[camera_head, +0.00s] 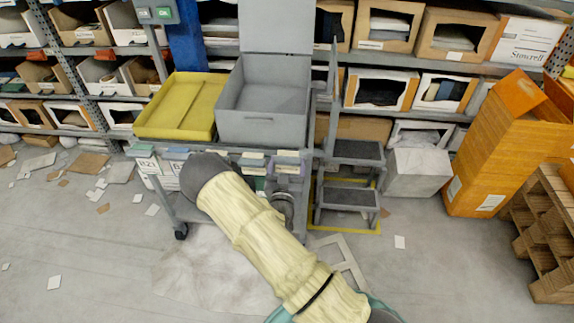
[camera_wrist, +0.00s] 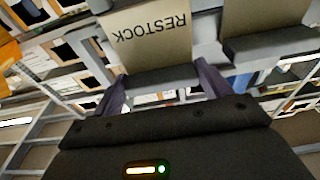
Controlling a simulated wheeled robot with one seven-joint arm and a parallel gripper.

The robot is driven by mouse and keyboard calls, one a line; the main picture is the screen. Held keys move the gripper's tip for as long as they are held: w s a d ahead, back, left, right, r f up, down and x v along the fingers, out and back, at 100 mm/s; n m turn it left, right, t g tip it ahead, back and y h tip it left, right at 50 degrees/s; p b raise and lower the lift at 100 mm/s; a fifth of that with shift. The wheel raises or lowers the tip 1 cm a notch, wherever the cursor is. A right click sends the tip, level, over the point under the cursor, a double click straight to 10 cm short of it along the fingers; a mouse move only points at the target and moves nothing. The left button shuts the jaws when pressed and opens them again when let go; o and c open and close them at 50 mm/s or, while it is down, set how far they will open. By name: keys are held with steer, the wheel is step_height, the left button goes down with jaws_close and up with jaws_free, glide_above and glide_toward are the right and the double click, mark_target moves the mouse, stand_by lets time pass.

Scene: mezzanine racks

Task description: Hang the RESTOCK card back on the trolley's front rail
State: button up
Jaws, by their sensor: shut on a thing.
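The RESTOCK card (camera_wrist: 150,40) is beige with dark lettering and appears upside down in the wrist view. A dark strip (camera_wrist: 160,78) runs along its near edge, between the two purple-grey fingers of my gripper (camera_wrist: 162,88). My gripper is shut on the card. The trolley (camera_head: 171,203) stands in the middle of the head view, with several cards or labels along its front. My arm reaches to the trolley's front right part, and my gripper (camera_head: 287,170) shows small there. I cannot tell whether the card touches the rail.
A yellow tray (camera_head: 180,104) and a grey bin (camera_head: 262,127) sit on the trolley. Grey steps (camera_head: 346,190) stand close on its right. Orange boxes (camera_head: 500,150) and a pallet (camera_head: 545,235) are further right. Racks fill the back. Scraps litter the floor at left.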

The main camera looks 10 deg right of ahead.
steer(key=shift+f+b, duration=0.7)
steer(key=shift+f, duration=0.2)
steer(key=o, duration=1)
steer(key=shift+s, duration=0.15)
steer(key=b+v, duration=0.1)
steer(key=v, duration=1.6)
steer(key=shift+f, duration=0.15)
